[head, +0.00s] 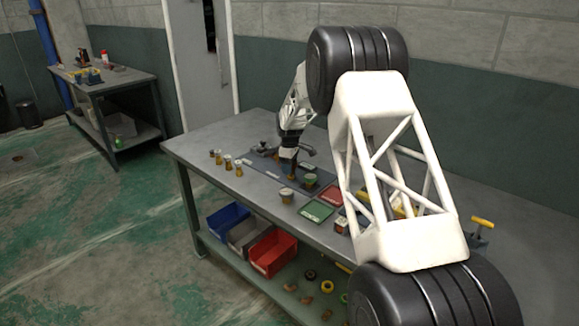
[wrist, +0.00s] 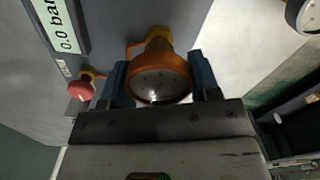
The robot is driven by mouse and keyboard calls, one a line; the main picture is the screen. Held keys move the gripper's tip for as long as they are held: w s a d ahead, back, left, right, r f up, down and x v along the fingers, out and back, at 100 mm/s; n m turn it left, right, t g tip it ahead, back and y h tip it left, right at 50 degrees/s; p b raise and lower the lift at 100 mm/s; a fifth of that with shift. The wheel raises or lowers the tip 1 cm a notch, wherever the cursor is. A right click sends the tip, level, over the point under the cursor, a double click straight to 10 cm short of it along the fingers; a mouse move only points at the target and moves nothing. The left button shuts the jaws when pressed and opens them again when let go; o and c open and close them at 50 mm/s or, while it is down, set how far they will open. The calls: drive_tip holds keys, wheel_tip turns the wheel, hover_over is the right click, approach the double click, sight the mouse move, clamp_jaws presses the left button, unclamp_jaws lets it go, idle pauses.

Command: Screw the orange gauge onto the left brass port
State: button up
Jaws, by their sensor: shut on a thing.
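In the wrist view the orange gauge (wrist: 162,75), with a round face towards the camera, sits between the two blue fingers of my gripper (wrist: 157,65). The fingers are shut on its sides. A brass-orange stem (wrist: 158,37) shows behind the gauge, close to a grey panel; I cannot tell whether it is seated on a port or which port that is. In the head view my gripper (head: 289,152) is low over the dark plate on the bench, and the gauge and ports are too small and hidden to tell apart.
A display reading 0.0 bar (wrist: 62,22) and a red knob (wrist: 80,89) are left of the gauge in the wrist view. On the bench (head: 205,148), several small brass pieces (head: 227,163) stand left, with a green pad (head: 316,211) and a red pad (head: 333,194) nearer right.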

drive_tip(key=shift+f, duration=0.15)
drive_tip(key=shift+m, duration=1.1)
drive_tip(key=o, duration=1.3)
drive_tip(key=shift+c, duration=0.2)
drive_tip(key=shift+r, duration=3.6)
